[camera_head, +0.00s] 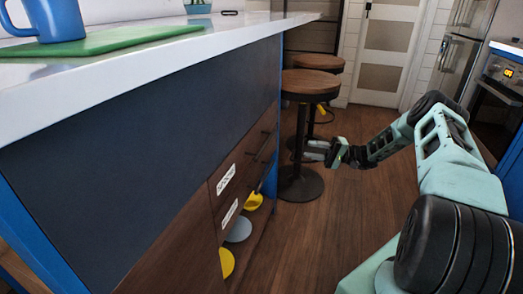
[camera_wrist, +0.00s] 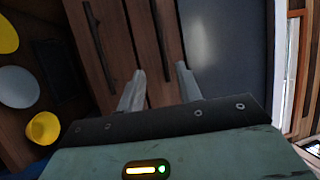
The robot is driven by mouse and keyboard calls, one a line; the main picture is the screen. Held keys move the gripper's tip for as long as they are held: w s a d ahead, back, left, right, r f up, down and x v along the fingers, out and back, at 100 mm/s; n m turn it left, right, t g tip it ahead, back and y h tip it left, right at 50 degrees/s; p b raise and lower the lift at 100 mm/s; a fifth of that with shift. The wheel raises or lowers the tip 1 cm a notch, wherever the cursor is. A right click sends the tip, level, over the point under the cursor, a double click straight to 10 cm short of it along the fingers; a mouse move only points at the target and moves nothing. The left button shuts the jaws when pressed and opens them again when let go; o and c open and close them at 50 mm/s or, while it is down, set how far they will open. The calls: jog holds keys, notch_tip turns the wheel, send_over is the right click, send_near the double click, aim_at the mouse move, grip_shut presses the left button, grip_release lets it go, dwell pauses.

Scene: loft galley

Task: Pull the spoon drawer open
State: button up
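Two brown drawers sit one above the other in the island. The upper drawer (camera_head: 242,160) and lower drawer (camera_head: 243,188) look shut. Each has a white label, but I cannot read which is the spoon drawer. In the wrist view, which is turned sideways, the upper drawer's dark bar handle (camera_wrist: 158,40) and the lower drawer's handle (camera_wrist: 97,45) both show. My gripper (camera_head: 307,150) is off the drawer fronts, pointing at them. In the wrist view my gripper (camera_wrist: 160,71) is open and empty, its fingers lined up either side of the upper handle's end.
Below the drawers an open shelf holds yellow dishes (camera_head: 227,262) and a grey dish (camera_head: 239,230). Round stools (camera_head: 311,85) stand behind my gripper. A blue mug (camera_head: 55,18) and green board (camera_head: 105,40) are on the white counter (camera_head: 140,60). The wooden floor (camera_head: 310,240) is clear.

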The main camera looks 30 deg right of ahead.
aim_at(267, 142)
jog(key=b+x, duration=0.1)
jog(key=x, duration=1.6)
grip_shut()
